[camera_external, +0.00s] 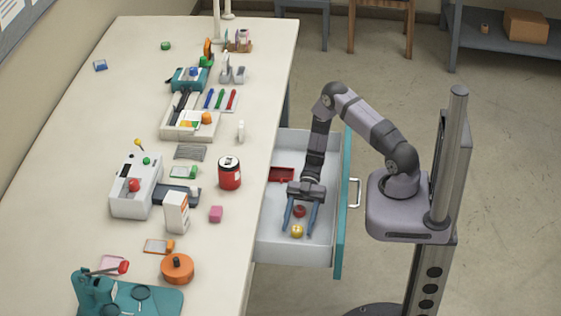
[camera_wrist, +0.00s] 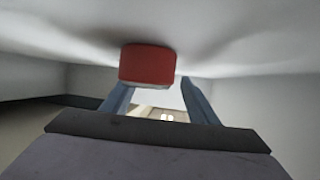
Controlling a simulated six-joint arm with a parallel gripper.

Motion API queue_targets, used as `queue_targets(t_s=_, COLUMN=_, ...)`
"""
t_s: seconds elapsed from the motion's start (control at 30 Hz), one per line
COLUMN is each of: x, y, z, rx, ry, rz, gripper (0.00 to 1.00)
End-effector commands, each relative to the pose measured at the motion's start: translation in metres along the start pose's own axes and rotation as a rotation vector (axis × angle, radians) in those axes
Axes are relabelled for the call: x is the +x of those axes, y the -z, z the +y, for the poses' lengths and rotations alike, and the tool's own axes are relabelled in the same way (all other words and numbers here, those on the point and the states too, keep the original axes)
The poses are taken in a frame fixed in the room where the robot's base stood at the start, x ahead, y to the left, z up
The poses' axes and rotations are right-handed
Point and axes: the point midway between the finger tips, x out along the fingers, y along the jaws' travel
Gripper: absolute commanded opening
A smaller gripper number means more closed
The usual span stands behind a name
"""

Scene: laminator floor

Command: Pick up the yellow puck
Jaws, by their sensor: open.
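The yellow puck (camera_external: 297,231) lies on the floor of the open white drawer (camera_external: 276,249). In the external view it appears between the tips of my gripper (camera_external: 299,228). My gripper reaches down into the drawer with its two blue fingers spread, not closed on anything. A red puck (camera_external: 299,211) lies just behind the yellow one, also between the fingers in that view. I cannot make out the yellow puck in the wrist view.
A small red tray (camera_external: 281,174) sits farther back in the drawer. The drawer's teal front (camera_external: 342,235) and its white walls surround the gripper.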

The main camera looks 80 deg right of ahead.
Motion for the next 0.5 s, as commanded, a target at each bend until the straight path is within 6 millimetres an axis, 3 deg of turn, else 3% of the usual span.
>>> queue_targets(t_s=0.17, x=0.0000, y=-0.0003, z=0.0000, rx=0.000, ry=0.000, rz=0.000, gripper=0.52)
queue_targets(t_s=0.33, x=-0.0002, y=-0.0002, z=0.0000, rx=0.001, ry=0.000, rz=0.000, gripper=0.11)
queue_targets(t_s=0.5, x=-0.0003, y=-0.0001, z=0.0000, rx=0.001, ry=0.000, rz=0.000, gripper=0.10)
